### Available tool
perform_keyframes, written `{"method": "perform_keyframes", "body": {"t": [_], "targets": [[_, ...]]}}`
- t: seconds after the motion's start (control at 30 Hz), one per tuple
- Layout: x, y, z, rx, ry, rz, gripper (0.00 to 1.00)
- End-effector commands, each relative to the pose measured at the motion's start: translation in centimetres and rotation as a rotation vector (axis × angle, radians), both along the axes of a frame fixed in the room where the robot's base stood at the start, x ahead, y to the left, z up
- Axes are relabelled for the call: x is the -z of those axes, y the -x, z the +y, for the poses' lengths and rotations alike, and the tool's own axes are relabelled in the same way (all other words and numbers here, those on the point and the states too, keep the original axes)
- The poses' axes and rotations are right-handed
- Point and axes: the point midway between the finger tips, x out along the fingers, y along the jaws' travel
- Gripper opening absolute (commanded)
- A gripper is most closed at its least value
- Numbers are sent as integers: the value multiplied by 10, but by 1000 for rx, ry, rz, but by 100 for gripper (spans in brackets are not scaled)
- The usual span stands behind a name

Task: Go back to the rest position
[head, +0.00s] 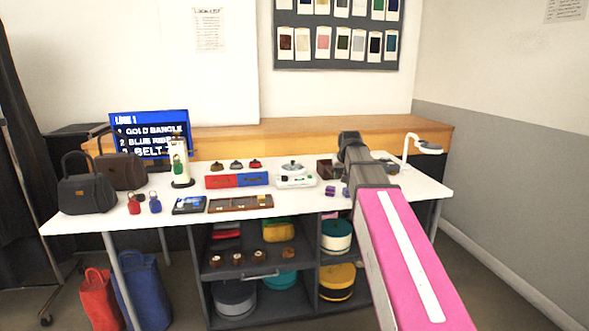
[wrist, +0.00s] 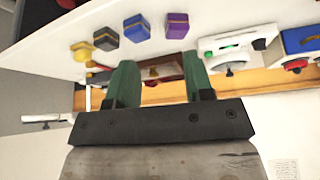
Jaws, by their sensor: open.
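My gripper (wrist: 160,78) shows in the wrist view with two green fingers spread apart and nothing held between them. A dark brown box (wrist: 162,69) lies beyond the fingers and is partly covered by them. In the head view my pink arm reaches over the right end of the white table (head: 424,188), and the gripper itself is hidden behind the arm. The brown box also shows in the head view (head: 324,169), just left of the arm.
Small ring boxes, one of them blue (wrist: 136,28), stand near the gripper. A white scale (head: 294,178), red and blue boxes (head: 236,181), handbags (head: 87,193) and a blue screen (head: 150,135) occupy the table. A white lamp (head: 409,148) stands right of the arm. Shelves hold hatboxes below.

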Motion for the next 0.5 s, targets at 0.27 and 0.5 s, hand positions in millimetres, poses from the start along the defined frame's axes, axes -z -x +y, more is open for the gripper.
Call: {"method": "perform_keyframes", "body": {"t": [0.27, 0.5], "targets": [[47, 23, 0, 2, 0, 54, 47], [112, 62, 0, 4, 0, 134, 47]]}}
